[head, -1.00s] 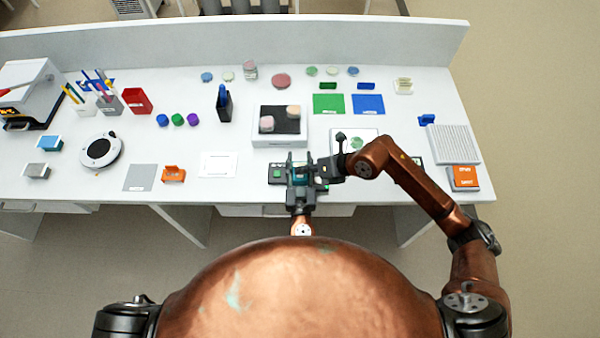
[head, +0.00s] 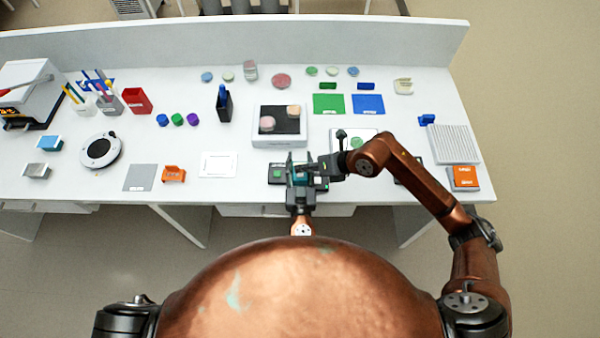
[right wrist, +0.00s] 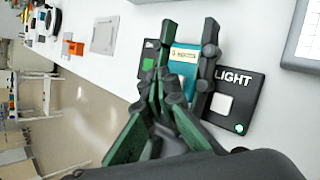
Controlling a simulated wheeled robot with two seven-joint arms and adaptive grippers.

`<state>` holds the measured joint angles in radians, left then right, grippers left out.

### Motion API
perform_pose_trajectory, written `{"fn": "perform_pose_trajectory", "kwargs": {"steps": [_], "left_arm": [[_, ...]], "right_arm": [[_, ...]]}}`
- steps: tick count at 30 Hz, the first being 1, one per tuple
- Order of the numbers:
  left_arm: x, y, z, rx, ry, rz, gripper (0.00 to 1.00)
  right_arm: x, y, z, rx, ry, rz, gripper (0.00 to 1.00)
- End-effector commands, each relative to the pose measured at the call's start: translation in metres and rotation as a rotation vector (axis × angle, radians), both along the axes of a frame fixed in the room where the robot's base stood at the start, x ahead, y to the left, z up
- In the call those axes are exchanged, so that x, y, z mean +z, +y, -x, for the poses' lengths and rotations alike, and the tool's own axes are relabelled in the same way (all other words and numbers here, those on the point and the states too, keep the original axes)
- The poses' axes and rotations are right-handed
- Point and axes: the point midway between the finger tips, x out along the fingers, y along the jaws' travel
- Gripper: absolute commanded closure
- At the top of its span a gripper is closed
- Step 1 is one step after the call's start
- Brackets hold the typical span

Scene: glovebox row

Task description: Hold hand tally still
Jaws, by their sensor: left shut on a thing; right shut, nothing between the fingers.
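The hand tally (right wrist: 183,57) is a teal block with a pale printed label in the right wrist view. It shows small in the head view (head: 300,175), partly covered by the grippers. My left gripper (head: 300,159) comes up from the front edge of the table and is shut on the tally, with a dark finger on either side of it. My right gripper (right wrist: 163,86) is shut and empty, its fingertips close to the tally's near end. I cannot tell whether they touch it. In the head view it reaches in from the right.
A black panel marked LIGHT (right wrist: 227,98), with a white button and green lamp, lies beside the tally. A green button (head: 277,173) sits left of it. A white device with a dark top (head: 280,140) stands behind. A white card (head: 218,165) lies left.

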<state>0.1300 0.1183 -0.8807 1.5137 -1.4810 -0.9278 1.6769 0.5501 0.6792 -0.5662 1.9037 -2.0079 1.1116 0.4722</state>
Motion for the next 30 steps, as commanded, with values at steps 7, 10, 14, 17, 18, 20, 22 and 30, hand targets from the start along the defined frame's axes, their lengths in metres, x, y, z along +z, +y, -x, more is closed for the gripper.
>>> {"fn": "perform_pose_trajectory", "kwargs": {"steps": [7, 10, 14, 17, 18, 20, 22, 30], "left_arm": [[0.0, 0.0, 0.0, 0.0, 0.0, 0.0, 0.9], [0.0, 0.0, 0.0, 0.0, 0.0, 0.0, 0.9], [0.0, 0.0, 0.0, 0.0, 0.0, 0.0, 0.9], [0.0, 0.0, 0.0, 0.0, 0.0, 0.0, 0.9], [0.0, 0.0, 0.0, 0.0, 0.0, 0.0, 0.9], [0.0, 0.0, 0.0, 0.0, 0.0, 0.0, 0.9], [0.0, 0.0, 0.0, 0.0, 0.0, 0.0, 0.9], [0.0, 0.0, 0.0, 0.0, 0.0, 0.0, 0.9]], "right_arm": [[0.001, 0.0, 0.0, -0.001, 0.001, 0.0, 1.0], [0.002, 0.0, 0.0, -0.001, -0.001, 0.0, 1.0], [0.008, 0.0, -0.001, 0.0, -0.002, -0.001, 1.0], [0.017, 0.0, -0.001, 0.0, -0.003, 0.0, 1.0], [0.021, 0.0, -0.001, 0.0, -0.003, 0.0, 1.0], [0.026, 0.0, -0.001, 0.0, -0.003, 0.0, 1.0], [0.033, 0.0, -0.001, 0.001, -0.004, 0.0, 1.0], [0.052, 0.0, 0.0, 0.0, -0.001, -0.001, 1.0]]}}
